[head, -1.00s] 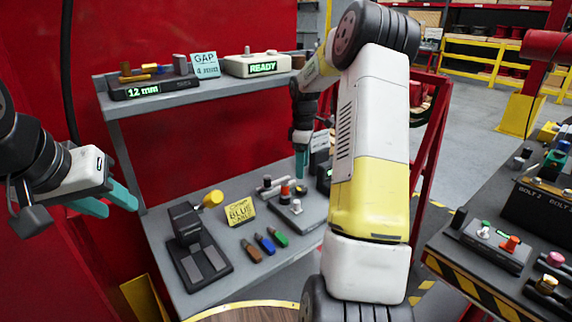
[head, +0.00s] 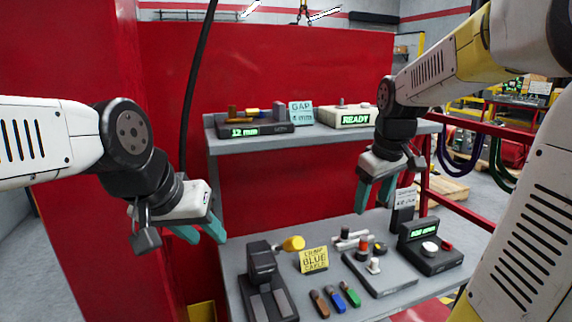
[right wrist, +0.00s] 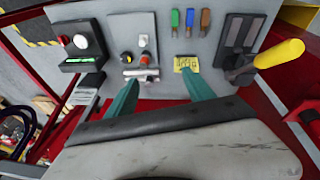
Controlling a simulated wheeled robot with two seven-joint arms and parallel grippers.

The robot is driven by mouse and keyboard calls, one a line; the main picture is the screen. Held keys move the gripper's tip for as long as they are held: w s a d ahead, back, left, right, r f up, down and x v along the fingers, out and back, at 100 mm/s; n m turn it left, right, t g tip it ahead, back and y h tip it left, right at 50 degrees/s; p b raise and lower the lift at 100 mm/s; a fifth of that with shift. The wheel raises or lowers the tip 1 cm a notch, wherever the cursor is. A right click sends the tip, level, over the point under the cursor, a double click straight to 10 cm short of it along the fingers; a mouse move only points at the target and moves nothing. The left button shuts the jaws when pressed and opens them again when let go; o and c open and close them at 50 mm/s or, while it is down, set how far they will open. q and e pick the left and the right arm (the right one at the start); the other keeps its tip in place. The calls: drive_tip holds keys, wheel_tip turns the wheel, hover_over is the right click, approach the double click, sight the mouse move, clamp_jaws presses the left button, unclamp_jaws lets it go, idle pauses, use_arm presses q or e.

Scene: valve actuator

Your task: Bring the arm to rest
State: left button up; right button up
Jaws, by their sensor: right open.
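My right gripper (head: 376,190) is open and empty in the head view. Its two teal fingers hang above the back part of the grey bench (head: 232,292), apart from everything on it. In the right wrist view the same open gripper (right wrist: 160,98) points over the bench, with nothing between the fingers. My left gripper (head: 203,232) is at the left of the head view, in front of the red wall and left of the bench. Its teal fingers show side by side with a small gap and nothing visible between them.
On the bench stand a black press with a yellow knob (head: 293,244), a yellow note (head: 314,260), several coloured pieces (head: 334,298), a button plate (head: 380,272) and a box with a green display (head: 430,250). A shelf (head: 320,137) with a READY box (head: 347,117) runs behind.

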drive_tip(key=s+a+r+m+t+y, duration=0.1)
drive_tip(key=s+a+m, duration=0.4)
drive_tip(key=s, duration=1)
drive_tip(key=shift+a+r+t+y, duration=0.15)
drive_tip(key=shift+a+t+y, duration=0.35)
drive_tip(key=shift+t, duration=0.4)
